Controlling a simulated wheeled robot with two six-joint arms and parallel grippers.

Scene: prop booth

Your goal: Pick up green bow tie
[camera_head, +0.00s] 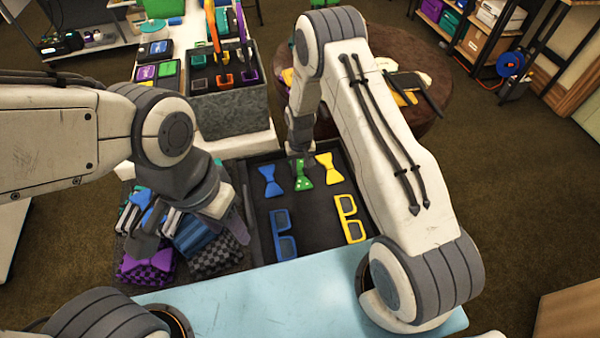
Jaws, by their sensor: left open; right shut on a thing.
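The green bow tie (303,174) with light dots is at the far side of a dark tray (322,228), between a blue bow tie (270,181) and a yellow bow tie (328,168). My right gripper (299,157) reaches down from above and is shut on the green bow tie's upper end. Whether the tie is clear of the tray floor I cannot tell. My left gripper (197,232) is open above a pile of patterned bow ties, including a purple checked one (146,266), left of the tray.
Blue glasses (283,236) and yellow glasses (350,219) lie nearer in the tray. A grey divided box (232,107) stands behind it. A round brown table (425,75) is at the back right. A light blue surface (250,293) is in front.

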